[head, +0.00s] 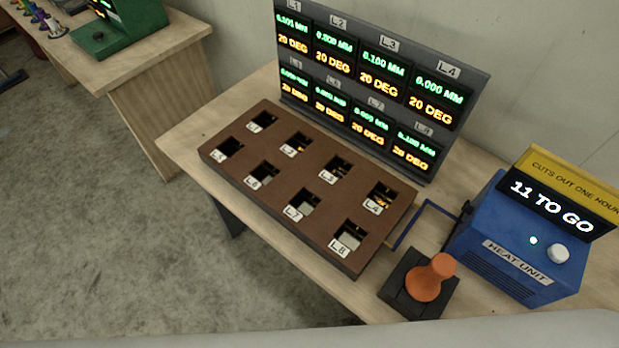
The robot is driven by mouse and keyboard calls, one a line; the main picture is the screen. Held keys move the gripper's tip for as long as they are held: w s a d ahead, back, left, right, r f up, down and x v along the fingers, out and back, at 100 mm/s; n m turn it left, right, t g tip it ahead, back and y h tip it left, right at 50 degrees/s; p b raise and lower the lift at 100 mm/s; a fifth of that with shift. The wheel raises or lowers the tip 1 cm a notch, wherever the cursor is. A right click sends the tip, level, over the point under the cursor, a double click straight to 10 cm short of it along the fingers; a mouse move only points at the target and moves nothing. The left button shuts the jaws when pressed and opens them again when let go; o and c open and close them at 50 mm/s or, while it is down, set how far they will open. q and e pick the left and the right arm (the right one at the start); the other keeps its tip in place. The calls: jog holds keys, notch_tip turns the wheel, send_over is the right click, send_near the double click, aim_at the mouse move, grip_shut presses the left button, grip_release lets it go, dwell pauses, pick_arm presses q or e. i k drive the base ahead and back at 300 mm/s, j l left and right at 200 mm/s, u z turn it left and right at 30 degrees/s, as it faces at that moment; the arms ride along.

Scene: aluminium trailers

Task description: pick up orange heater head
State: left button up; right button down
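The orange heater head (430,278) stands upright on a small black base (402,297) near the table's front right. It has a rounded top and a wider lower part. A dark blue cord or frame (424,222) shows behind it, by the blue heat unit (522,240). Neither of my grippers is in view.
A brown block (310,187) with several openings labelled L1 to L8 lies left of the heater head. A grey display panel (386,52) stands behind it. The wooden table (185,146) has a narrow bare strip at its left. Another bench (150,50) holds a green device (118,28).

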aim_at(423, 284)
jog(key=k+l+z, duration=0.1)
jog(key=z, duration=0.35)
jog(key=l+z, duration=0.35)
jog(key=z, duration=0.15)
